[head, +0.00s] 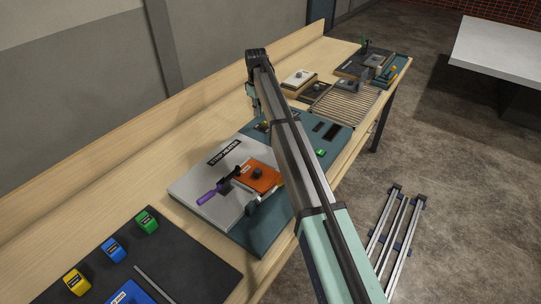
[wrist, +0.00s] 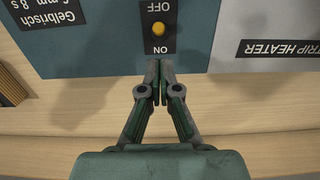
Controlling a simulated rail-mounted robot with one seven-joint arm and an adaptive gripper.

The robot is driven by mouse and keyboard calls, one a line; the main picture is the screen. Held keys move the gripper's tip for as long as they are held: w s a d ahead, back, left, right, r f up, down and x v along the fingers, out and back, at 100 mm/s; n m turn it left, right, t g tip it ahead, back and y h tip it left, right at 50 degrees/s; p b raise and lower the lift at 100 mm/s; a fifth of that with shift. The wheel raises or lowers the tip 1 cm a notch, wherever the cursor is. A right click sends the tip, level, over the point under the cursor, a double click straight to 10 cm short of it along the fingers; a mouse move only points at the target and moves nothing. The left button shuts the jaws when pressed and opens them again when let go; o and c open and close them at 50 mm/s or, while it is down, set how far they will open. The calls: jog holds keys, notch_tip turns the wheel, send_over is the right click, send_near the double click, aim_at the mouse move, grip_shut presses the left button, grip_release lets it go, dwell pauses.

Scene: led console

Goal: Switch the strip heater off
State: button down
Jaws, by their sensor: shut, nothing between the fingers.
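The switch (wrist: 158,28) is a yellow knob on a small black plate. The plate is marked OFF on the far side from my gripper and ON on the near side. I cannot tell which way the knob leans. Beside it is the light grey strip heater board, whose STRIP HEATER label (wrist: 282,48) is at the right of the wrist view; the board (head: 207,190) also shows in the head view. My gripper (wrist: 160,68) is shut and empty, its tips just short of the ON end of the plate. In the head view my arm partly hides the switch area.
The teal console (wrist: 100,40) carries the switch plate. Bare wooden bench (wrist: 50,155) lies under my gripper. A black mat (head: 90,255) with coloured blocks is at front left.

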jog(key=r, duration=0.1)
jog(key=r+p, duration=0.1)
jog(key=r, duration=0.2)
jog(key=shift+w+a+r+p, duration=0.15)
jog(key=shift+a+p, duration=0.1)
jog(key=shift+p, duration=0.05)
